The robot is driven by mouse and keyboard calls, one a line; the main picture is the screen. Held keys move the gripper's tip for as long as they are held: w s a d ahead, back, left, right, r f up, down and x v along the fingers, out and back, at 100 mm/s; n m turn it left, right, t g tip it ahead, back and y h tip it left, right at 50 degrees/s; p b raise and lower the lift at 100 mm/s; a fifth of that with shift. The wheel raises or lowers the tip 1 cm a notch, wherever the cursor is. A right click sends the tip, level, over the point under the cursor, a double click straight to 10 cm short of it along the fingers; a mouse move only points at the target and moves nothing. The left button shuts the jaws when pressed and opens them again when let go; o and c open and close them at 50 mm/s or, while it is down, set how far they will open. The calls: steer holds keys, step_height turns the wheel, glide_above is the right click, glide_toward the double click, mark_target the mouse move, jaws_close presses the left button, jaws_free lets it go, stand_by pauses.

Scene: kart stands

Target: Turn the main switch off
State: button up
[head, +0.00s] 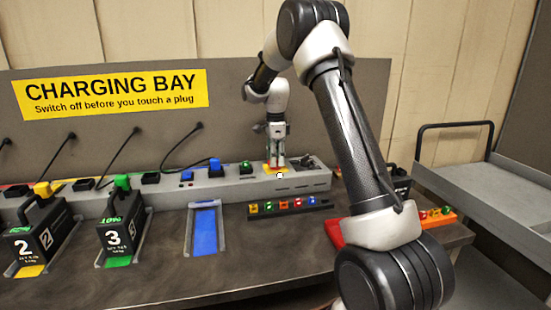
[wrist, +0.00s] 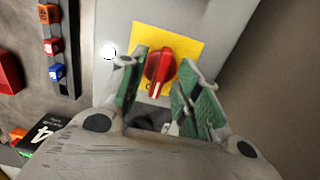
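The main switch is a red rotary knob (wrist: 160,66) on a yellow plate (wrist: 183,48). In the wrist view its grip bar runs nearly up and down, leaning slightly. My gripper (wrist: 163,78) is open, with one green-padded finger on each side of the knob. The right finger is close to the knob; I cannot tell if either touches. In the head view my gripper (head: 278,160) points down over the yellow plate (head: 267,170) at the right part of the grey charging strip, and hides most of the knob.
A white round lamp (wrist: 108,50) sits beside the plate. A rack of small coloured pieces (head: 290,205) lies in front of the strip. Batteries 2 (head: 45,240) and 3 (head: 125,238) stand at left, beside an empty blue slot (head: 204,230). A grey cart (head: 500,190) stands at right.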

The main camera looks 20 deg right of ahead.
steer(key=shift+c, duration=0.5)
jaws_close()
steer(key=shift+n, duration=0.3)
steer(key=n, duration=1.7)
steer(key=shift+n, duration=0.3)
